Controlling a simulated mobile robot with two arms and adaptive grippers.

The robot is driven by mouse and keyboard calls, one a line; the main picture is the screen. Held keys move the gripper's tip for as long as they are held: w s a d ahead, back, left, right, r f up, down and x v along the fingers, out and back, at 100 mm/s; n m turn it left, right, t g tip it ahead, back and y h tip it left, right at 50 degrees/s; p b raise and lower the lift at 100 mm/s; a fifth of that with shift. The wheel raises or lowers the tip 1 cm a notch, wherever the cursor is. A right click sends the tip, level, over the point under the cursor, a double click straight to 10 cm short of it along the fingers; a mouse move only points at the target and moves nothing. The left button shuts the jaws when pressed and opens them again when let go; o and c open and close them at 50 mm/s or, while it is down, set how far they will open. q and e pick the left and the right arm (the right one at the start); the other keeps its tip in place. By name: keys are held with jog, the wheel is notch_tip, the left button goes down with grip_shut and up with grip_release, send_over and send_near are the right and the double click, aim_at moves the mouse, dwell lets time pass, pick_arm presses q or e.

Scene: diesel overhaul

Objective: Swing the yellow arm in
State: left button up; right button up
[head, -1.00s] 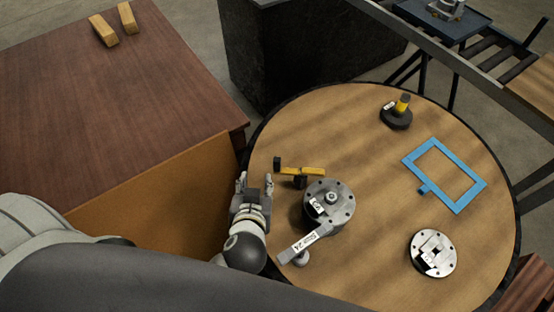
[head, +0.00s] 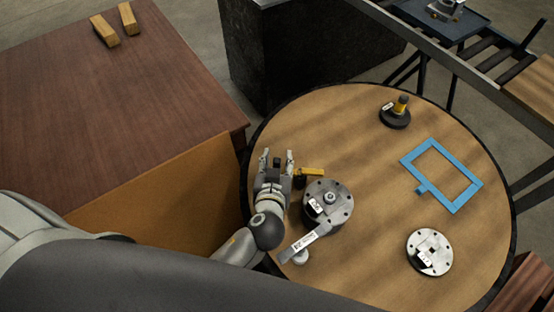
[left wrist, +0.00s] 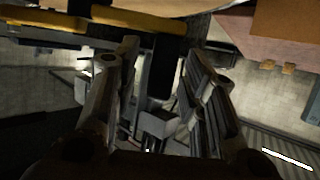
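The yellow arm (head: 312,171) lies low over the round table beside a grey round flanged housing (head: 328,205). Its left part is hidden behind my left gripper in the head view. A black knob (head: 277,161) at its left end shows between my fingers. My left gripper (head: 277,156) is open, with one finger on each side of the knob. In the left wrist view the yellow arm (left wrist: 137,18) crosses the top, and a dark upright piece (left wrist: 163,65) stands between the spread fingers of the gripper (left wrist: 158,50). Contact cannot be told.
A brown table (head: 110,110) stands left.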

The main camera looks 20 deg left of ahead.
jog(key=shift+a, duration=0.1)
pick_arm(q)
grip_shut()
pick_arm(e)
jog(key=shift+a, duration=0.15)
